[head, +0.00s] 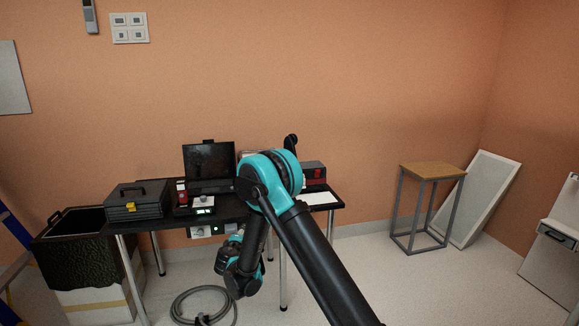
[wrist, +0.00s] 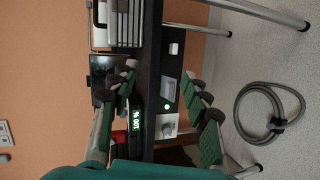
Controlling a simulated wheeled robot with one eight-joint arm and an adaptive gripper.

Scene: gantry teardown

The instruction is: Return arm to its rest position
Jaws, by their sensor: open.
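My arm, black with teal joints, reaches from the bottom of the head view up to a bent elbow, then down in front of the black table (head: 232,212). Its lower end hangs near the table's front edge. The gripper cannot be made out clearly there. In the wrist view, which is turned sideways, my gripper (wrist: 160,78) is open, with its green-padded fingers apart on either side. I see nothing held between them. The table's edge and a small device with a lit display (wrist: 138,118) lie beyond the fingers.
A toolbox (head: 138,201), a laptop (head: 209,165) and a red-and-black box (head: 313,174) stand on the table. A coiled grey hose (head: 182,304) lies on the floor. A black crate (head: 75,255) is at left. A wooden-topped stool (head: 432,171) stands at right, with clear floor before it.

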